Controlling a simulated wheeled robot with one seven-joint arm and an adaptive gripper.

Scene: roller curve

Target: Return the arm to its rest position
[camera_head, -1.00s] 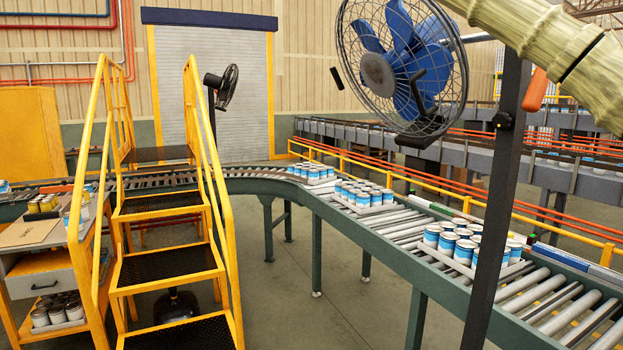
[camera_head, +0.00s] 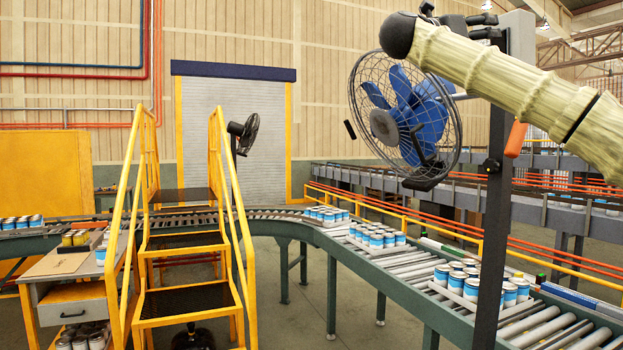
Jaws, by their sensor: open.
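My arm (camera_head: 510,85), with a pale ribbed cover, crosses the upper right of the head view. It runs from the right edge up and left to a dark rounded end in front of the top of a large blue fan's cage. Small dark parts show behind and above the arm, but I cannot tell whether they belong to it. I cannot make out my gripper or its fingers. No object is seen held.
The blue fan (camera_head: 425,125) and a dark post (camera_head: 492,230) stand close to my arm. A curved roller conveyor (camera_head: 415,280) carries trays of blue-and-white cans (camera_head: 377,236). Yellow stairs (camera_head: 186,295) and a workbench (camera_head: 75,265) are at left. Open floor shows beneath the conveyor.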

